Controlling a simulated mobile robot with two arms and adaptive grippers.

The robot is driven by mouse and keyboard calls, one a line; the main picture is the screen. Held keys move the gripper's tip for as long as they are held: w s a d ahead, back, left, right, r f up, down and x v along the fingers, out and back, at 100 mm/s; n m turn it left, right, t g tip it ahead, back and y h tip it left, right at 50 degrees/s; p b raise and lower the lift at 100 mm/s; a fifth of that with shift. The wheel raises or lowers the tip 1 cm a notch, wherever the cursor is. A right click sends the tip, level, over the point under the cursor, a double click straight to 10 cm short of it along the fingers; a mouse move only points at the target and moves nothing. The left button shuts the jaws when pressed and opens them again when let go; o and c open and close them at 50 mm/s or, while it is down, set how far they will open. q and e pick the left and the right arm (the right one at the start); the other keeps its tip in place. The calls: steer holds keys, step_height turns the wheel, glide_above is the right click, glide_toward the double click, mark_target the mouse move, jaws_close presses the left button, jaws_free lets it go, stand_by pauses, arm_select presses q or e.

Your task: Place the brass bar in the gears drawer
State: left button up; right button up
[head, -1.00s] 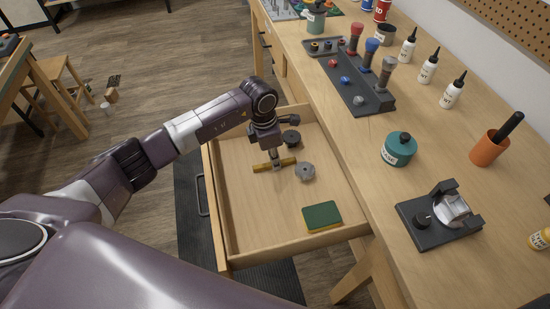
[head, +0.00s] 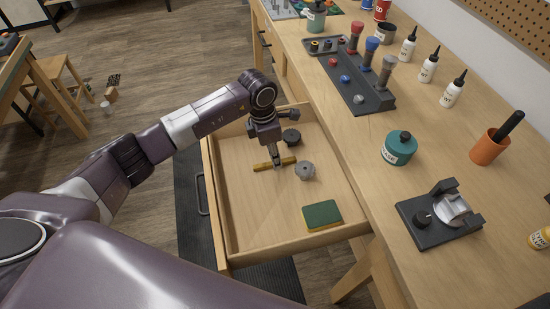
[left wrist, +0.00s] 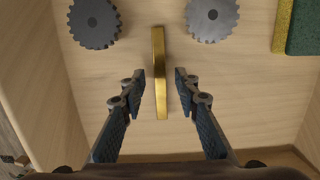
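The brass bar (head: 263,166) lies on the floor of the open drawer (head: 250,220), which also holds two grey gears, one darker (head: 291,138) and one lighter (head: 306,171). My left gripper (head: 277,163) is inside the drawer at the bar. In the left wrist view the brass bar (left wrist: 159,75) lies between the fingertips of the left gripper (left wrist: 158,92), with a gap on each side, so the gripper is open. Both gears show there too, one at the left (left wrist: 95,22) and one at the right (left wrist: 212,16). My right gripper is not in view.
The bench (head: 400,200) beside the drawer holds a teal jar (head: 399,149), a dark tool rack (head: 355,88), a black fixture (head: 437,222) and an orange cup (head: 488,150).

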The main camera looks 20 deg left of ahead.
mark_target(269, 163)
arm_select(q)
step_height(269, 163, up, 10)
steer(key=a+b, duration=0.1)
steer(key=shift+s+a+r, duration=0.2)
steer(key=shift+s, duration=0.25)
steer(key=shift+r, duration=0.1)
